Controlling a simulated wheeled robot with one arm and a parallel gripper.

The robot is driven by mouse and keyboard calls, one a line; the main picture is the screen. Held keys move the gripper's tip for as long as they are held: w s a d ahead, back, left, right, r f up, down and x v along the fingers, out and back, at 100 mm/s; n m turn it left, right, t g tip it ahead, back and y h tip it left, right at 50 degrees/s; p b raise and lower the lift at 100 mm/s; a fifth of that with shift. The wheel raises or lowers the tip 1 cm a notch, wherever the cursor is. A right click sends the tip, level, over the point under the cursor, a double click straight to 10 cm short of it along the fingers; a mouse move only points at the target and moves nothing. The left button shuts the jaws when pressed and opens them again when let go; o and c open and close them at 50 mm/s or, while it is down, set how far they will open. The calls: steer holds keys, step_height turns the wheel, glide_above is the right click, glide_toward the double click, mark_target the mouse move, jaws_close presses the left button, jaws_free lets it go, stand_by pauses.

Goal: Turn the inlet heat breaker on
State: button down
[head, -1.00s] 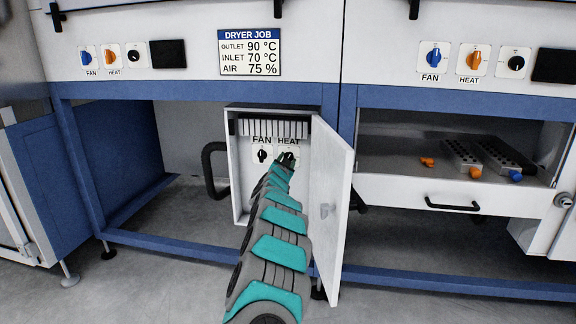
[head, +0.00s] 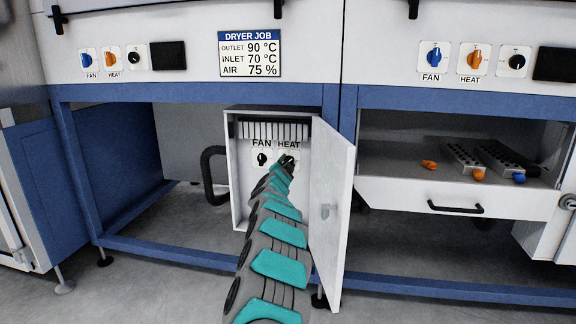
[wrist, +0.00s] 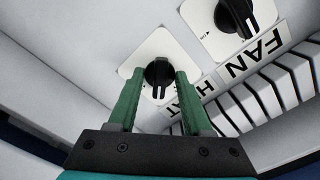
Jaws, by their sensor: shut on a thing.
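The open breaker box (head: 233,185) stands under the dryer bench, with a black FAN knob (head: 262,159) and a HEAT knob below their labels. In the head view my gripper (head: 288,161) is at the HEAT knob and covers most of it. In the wrist view the black HEAT knob (wrist: 158,73) on its white plate sits between the green fingertips of my gripper (wrist: 160,82), which is shut on it. The FAN knob (wrist: 235,14) is beside it, untouched. The HEAT knob's pointer is hard to read.
The box door (head: 329,215) hangs open just right of my arm. A black hose (head: 208,175) is at the box's left. A drawer (head: 455,195) with loose orange and blue knobs stands open at right. The job sign (head: 250,54) hangs above.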

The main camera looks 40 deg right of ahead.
steer(key=m+b, duration=0.4)
steer(key=m, duration=0.3)
steer(key=shift+f, duration=0.15)
steer(key=c, duration=0.8)
jaws_free()
steer(key=shift+w+m, duration=0.1)
steer(key=shift+m, duration=0.4)
steer(key=o, duration=0.6)
steer(key=shift+c, duration=0.2)
steer(key=shift+a+r, duration=0.1)
steer(key=shift+r, duration=0.1)
steer(key=v, duration=0.6)
